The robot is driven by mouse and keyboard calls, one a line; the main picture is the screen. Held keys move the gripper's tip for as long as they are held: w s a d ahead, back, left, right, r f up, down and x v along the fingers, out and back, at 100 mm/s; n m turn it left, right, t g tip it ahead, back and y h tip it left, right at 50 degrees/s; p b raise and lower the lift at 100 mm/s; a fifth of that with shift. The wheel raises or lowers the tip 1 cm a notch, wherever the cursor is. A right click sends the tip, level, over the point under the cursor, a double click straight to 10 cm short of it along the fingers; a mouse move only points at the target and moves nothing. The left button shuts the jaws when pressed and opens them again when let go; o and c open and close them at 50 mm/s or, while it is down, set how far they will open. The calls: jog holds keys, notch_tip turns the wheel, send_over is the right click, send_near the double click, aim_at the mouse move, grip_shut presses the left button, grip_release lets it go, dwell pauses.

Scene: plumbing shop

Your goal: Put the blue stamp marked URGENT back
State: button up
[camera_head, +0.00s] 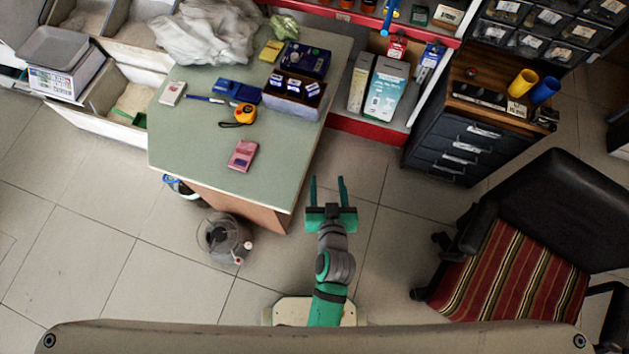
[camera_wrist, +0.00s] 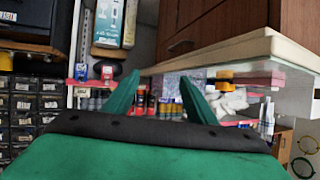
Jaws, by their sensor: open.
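A holder (camera_head: 292,103) on the right side of the green-topped table (camera_head: 200,135) carries several dark blue stamps (camera_head: 294,85) with white labels, too small to read. A blue object (camera_head: 237,91) lies left of the holder; I cannot tell whether it is a stamp. No marking URGENT is legible in either view. My gripper (camera_head: 328,188) is open and empty, off the table's right front corner, over the floor. Its two green fingers also show in the wrist view (camera_wrist: 158,95), with nothing between them.
On the table are an orange tape measure (camera_head: 238,116), a pink calculator-like object (camera_head: 243,155), a pen (camera_head: 204,99) and a crumpled plastic bag (camera_head: 210,32). A drawer cabinet (camera_head: 455,146) and chair (camera_head: 520,255) stand right. A bucket (camera_head: 224,238) stands before the table.

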jog(key=s+a+r+t, duration=0.1)
jog(key=s+r, duration=0.4)
jog(key=s, duration=0.5)
jog(key=s+a+r+t, duration=0.1)
jog(key=s+r, duration=0.3)
jog(key=s, duration=0.6)
jog(key=shift+a+r, duration=0.35)
jog(key=shift+a, duration=0.5)
jog(key=shift+s, duration=0.1)
